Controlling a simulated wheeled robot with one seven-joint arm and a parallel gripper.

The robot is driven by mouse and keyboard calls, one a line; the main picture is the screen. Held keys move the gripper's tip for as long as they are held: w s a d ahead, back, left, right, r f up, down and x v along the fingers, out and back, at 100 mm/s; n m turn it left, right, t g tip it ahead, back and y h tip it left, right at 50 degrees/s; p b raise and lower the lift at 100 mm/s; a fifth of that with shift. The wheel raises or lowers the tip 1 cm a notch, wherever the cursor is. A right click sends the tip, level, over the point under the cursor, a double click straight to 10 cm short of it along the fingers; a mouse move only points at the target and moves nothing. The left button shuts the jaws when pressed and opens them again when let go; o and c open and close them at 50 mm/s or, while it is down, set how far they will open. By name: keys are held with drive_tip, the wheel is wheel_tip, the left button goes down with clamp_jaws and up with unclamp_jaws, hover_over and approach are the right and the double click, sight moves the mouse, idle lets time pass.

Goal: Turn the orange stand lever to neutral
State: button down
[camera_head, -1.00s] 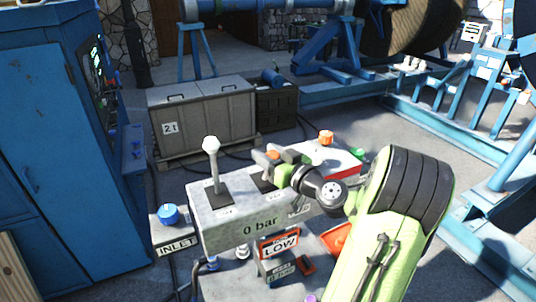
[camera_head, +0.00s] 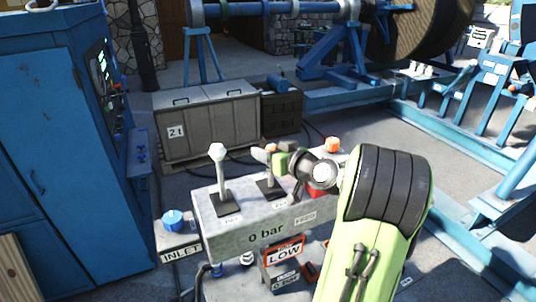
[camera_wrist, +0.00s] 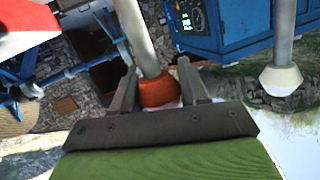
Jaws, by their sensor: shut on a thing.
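The orange-knobbed lever (camera_head: 269,173) stands near upright on the grey control stand (camera_head: 238,222), right of a white-knobbed lever (camera_head: 219,170). My gripper (camera_head: 271,150) is at its top. In the wrist view, the orange knob (camera_wrist: 158,93) sits between the two fingers of my gripper (camera_wrist: 157,90), which are shut on it. Its grey shaft (camera_wrist: 136,40) runs up out of the picture. The white knob (camera_wrist: 281,79) shows apart to the right. In the head view, my gripper partly hides the knob, and my arm covers the stand's right end.
A blue inlet knob (camera_head: 172,219) is left of the stand. Another orange knob (camera_head: 333,145) is behind my gripper. A LOW sign (camera_head: 284,252) hangs below the "0 bar" marking. A tall blue cabinet (camera_head: 50,130) stands left, grey crates (camera_head: 207,127) behind.

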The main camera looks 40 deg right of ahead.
drive_tip(key=c, duration=0.6)
unclamp_jaws()
drive_tip(key=shift+f, duration=0.1)
drive_tip(key=s+r, duration=0.1)
drive_tip(key=s, duration=0.4)
drive_tip(key=s+r+b, duration=0.1)
drive_tip(key=s, duration=0.4)
drive_tip(key=s+r+b, duration=0.1)
drive_tip(key=s, duration=0.4)
drive_tip(key=shift+s+a+r, duration=0.15)
drive_tip(key=shift+s+a, duration=0.05)
